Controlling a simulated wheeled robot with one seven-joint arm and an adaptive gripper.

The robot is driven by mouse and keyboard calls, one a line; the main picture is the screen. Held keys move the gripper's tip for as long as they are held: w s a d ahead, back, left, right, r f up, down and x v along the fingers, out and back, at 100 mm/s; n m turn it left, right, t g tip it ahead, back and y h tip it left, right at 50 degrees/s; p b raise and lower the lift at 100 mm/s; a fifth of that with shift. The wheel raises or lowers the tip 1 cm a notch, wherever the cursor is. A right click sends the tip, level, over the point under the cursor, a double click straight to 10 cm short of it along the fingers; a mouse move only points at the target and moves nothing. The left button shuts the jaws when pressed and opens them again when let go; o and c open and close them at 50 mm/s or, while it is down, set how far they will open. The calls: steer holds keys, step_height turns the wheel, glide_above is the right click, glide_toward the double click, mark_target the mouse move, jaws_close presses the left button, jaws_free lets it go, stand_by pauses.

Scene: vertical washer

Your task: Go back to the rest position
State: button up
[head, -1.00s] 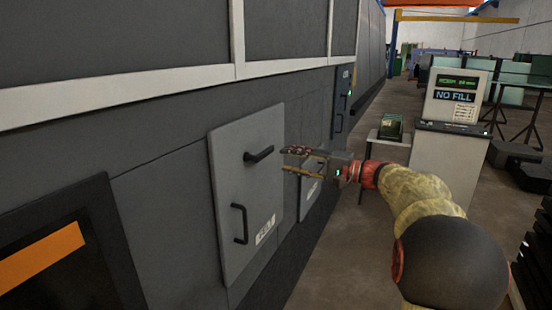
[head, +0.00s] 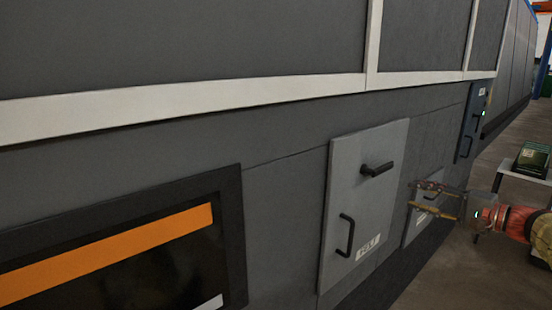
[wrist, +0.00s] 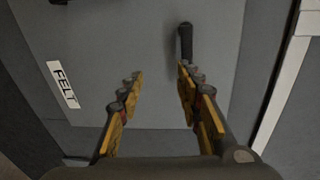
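My gripper (head: 431,199) is open and empty, with its two fingers spread apart. In the head view it is at the right, to the right of the grey panel door (head: 367,190) on the machine's side. In the wrist view the fingers (wrist: 160,95) point toward the door (wrist: 150,40), which has a FELT label (wrist: 63,85). A black handle (wrist: 186,41) is just beyond the right finger; nothing is between the fingers.
The dark grey machine wall (head: 290,215) fills most of the head view. A dark screen with an orange bar (head: 120,250) is at lower left. A smaller panel (head: 420,223) lies behind my gripper. A small stand (head: 532,165) is at the right; bare floor (head: 450,275) shows below.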

steer(key=s+a+f+g+h, duration=0.1)
steer(key=s+f+g+h, duration=0.2)
steer(key=f, duration=0.7)
steer(key=s+a+f+n+g+h, duration=0.1)
steer(key=s+a+f+g, duration=0.25)
steer(key=s+a, duration=0.2)
steer(key=s+a+f+n+g+h, duration=0.1)
steer(key=s+a+f+g, duration=0.1)
steer(key=s+a+f, duration=0.35)
steer(key=s+a+r+n+h+p, duration=0.1)
steer(key=s+a+r+n+h, duration=0.1)
steer(key=s+a+n, duration=0.3)
steer(key=s+a+r+n+h+p, duration=0.2)
steer(key=s+a+n, duration=0.2)
steer(key=s, duration=1)
steer(key=a, duration=0.3)
steer(key=shift+s+a+r+n, duration=0.15)
steer(key=shift+a+n, duration=0.2)
steer(key=shift+n, duration=0.05)
